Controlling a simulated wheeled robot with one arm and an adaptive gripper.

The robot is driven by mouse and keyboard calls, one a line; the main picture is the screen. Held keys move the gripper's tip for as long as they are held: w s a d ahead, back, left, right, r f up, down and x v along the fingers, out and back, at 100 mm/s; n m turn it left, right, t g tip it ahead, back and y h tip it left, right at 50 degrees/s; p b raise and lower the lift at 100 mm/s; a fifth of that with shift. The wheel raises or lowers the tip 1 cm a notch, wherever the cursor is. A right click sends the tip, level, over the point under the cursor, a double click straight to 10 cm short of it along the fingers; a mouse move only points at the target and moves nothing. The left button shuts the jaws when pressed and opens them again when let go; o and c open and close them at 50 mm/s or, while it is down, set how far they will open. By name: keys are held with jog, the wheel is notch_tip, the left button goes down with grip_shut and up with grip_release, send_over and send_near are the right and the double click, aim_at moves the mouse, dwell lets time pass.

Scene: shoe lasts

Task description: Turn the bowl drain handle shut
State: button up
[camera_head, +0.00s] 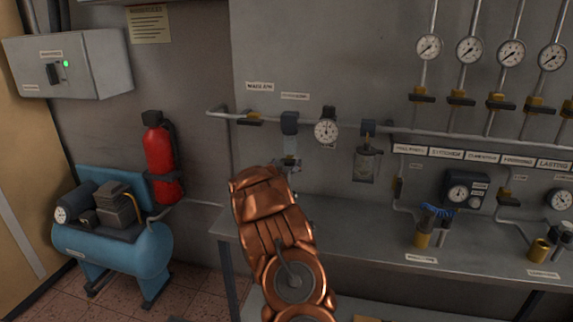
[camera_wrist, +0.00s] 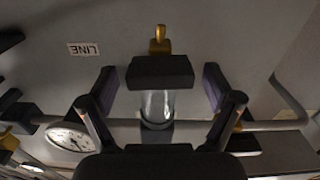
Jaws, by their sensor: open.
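The drain handle (camera_wrist: 158,42) is a small yellow tab in the wrist view, just beyond a dark block (camera_wrist: 160,72) at the end of the clear bowl (camera_wrist: 157,105). The wrist view is upside down, so the handle hangs below the bowl. In the head view the bowl (camera_head: 290,147) hangs under a dark housing on the wall pipe; its lower part and the handle are not clear there. My gripper (camera_wrist: 157,84) is open, one finger either side of the bowl and block, with nothing visibly gripped. My copper arm mostly hides it in the head view.
A round gauge (camera_head: 327,131) and a second clear bowl (camera_head: 366,164) hang right of it on the same pipe. A yellow-bodied valve (camera_head: 250,118) is to the left. The grey bench (camera_head: 330,232) lies below, with fittings on its right side.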

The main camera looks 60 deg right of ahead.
jog(key=c, duration=1.1)
jog(key=shift+c, duration=0.2)
jog(key=m+b, duration=0.1)
jog(key=b, duration=0.2)
jog(key=o, duration=1.1)
jog(key=shift+o, duration=0.2)
jog(key=shift+a, duration=0.15)
jog(key=v, duration=1.1)
jog(key=shift+s+a, duration=0.25)
jog(key=shift+a, duration=0.1)
